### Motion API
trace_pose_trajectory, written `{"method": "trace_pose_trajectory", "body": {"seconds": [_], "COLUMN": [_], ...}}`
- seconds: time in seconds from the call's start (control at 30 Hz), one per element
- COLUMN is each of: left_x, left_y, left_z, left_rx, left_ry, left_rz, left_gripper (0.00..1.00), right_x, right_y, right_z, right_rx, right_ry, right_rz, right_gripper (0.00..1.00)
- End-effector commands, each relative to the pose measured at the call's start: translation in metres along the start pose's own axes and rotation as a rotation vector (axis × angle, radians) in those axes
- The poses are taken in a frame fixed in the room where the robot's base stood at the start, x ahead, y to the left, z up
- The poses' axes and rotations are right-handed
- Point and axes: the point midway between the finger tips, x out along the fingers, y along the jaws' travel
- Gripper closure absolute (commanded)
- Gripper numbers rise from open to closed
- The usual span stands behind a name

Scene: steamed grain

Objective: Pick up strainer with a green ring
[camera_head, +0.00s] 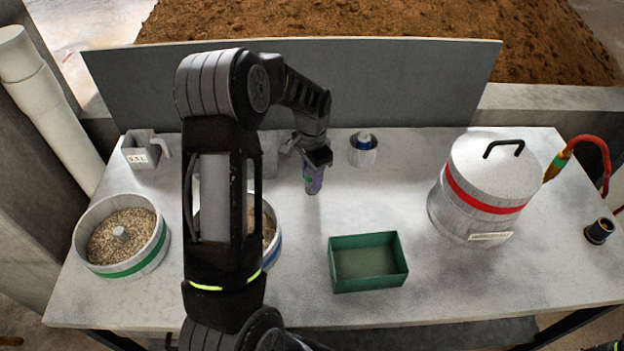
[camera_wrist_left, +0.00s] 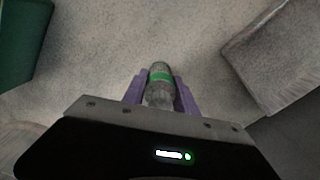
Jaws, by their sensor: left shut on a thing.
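My left gripper (camera_head: 313,187), with purple fingers, is over the table behind the green tray. In the left wrist view the fingers (camera_wrist_left: 160,98) are shut on a small grey rounded cylinder with a green ring, the strainer (camera_wrist_left: 159,92). One finger lies on each side of it. In the head view the gripper mostly hides the strainer. I cannot tell whether it touches the table. My right gripper is not in view.
A green tray (camera_head: 368,286) stands in front of my left gripper. A small cup with a blue-marked piece (camera_head: 363,158) is just right. A red-banded lidded pot (camera_head: 482,218) stands at right. A green-banded grain bowl (camera_head: 153,262) is at left; my arm partly hides a blue-banded bowl (camera_head: 275,252).

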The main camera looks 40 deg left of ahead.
Motion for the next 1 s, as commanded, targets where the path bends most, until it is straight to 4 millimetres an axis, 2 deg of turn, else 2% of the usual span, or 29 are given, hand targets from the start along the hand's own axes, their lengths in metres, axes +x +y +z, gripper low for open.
{"method": "trace_pose_trajectory", "body": {"seconds": [0.4, 0.57, 1.0], "left_x": [-0.001, -0.01, -0.087], "left_y": [0.0, -0.001, -0.001], "left_z": [0.0, -0.001, -0.001], "left_rx": [0.0, 0.0, 0.0], "left_ry": [0.001, 0.003, 0.004], "left_rz": [-0.001, -0.002, -0.003], "left_gripper": [1.0, 1.0, 1.0], "right_x": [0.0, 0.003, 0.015], "right_y": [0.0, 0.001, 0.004], "right_z": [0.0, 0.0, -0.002], "right_rx": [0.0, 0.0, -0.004], "right_ry": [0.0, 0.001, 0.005], "right_rz": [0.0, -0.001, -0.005], "right_gripper": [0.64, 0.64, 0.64]}}
